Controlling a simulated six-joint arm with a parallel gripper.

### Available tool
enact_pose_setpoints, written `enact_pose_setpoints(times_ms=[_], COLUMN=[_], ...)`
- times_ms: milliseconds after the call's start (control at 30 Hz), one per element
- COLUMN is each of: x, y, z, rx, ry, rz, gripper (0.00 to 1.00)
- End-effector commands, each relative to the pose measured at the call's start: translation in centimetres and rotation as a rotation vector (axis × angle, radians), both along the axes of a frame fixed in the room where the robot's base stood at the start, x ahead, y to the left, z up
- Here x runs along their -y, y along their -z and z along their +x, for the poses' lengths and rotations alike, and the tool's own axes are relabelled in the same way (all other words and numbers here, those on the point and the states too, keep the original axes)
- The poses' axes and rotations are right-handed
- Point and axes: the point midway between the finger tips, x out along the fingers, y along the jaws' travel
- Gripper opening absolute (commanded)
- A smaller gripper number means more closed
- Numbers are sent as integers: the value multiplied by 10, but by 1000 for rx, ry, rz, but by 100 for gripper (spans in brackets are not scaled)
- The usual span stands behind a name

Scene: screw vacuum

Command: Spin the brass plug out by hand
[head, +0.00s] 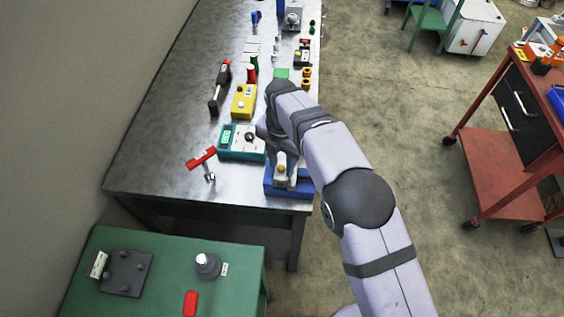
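A blue fixture (290,190) sits at the near right corner of the steel bench. A small brass-yellow part (281,170), which looks like the plug, shows on the grey top of this fixture. My arm reaches in from the lower right and bends down over the fixture. My gripper is hidden or too dark and small to make out behind my wrist, just above the fixture. I cannot tell whether its fingers touch the brass part.
Left of the fixture stand a teal meter (242,142) and a red-handled tool (202,158). A yellow box (244,101) and a dark tool (220,88) lie farther back. A green table (160,270) stands in front, and a red cart (505,150) at right.

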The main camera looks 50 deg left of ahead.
Motion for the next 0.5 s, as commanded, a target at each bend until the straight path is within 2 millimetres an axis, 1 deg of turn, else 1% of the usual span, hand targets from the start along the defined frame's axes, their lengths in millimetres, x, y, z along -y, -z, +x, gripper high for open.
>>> enact_pose_setpoints(times_ms=[300,367,500], x=[-1,-2,-2], y=[-4,-7,-22], z=[1,1,1], rx=[2,3,3], ry=[1,1,1], rz=[5,5,8], gripper=[35,35,35])
